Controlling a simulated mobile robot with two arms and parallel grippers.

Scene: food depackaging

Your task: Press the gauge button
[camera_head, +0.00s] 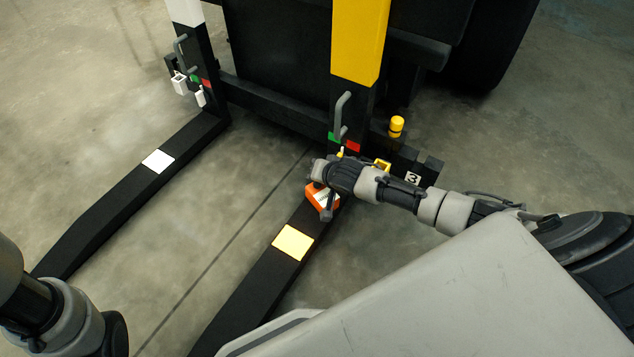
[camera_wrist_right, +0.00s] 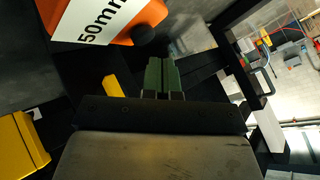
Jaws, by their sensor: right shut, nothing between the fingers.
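The gauge is an orange block (camera_wrist_right: 110,20) with a white label reading "50mm", at the top left of the right wrist view. A round black knob (camera_wrist_right: 144,35), perhaps its button, sits at its lower right corner. My right gripper (camera_wrist_right: 162,62) has its green fingertips together and empty. They point just below and right of the knob in the picture; I cannot tell whether they touch it. In the head view the orange gauge (camera_head: 315,198) is partly hidden by my right wrist, above the right black fork. My left gripper is out of frame.
Two black forks (camera_head: 110,207) with white and yellow patches run toward me. A yellow-and-black upright (camera_head: 357,45) stands behind the gauge, with a grey handle (camera_head: 342,115) and a yellow knob (camera_head: 397,125) nearby. Bare concrete floor (camera_head: 215,205) lies between the forks.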

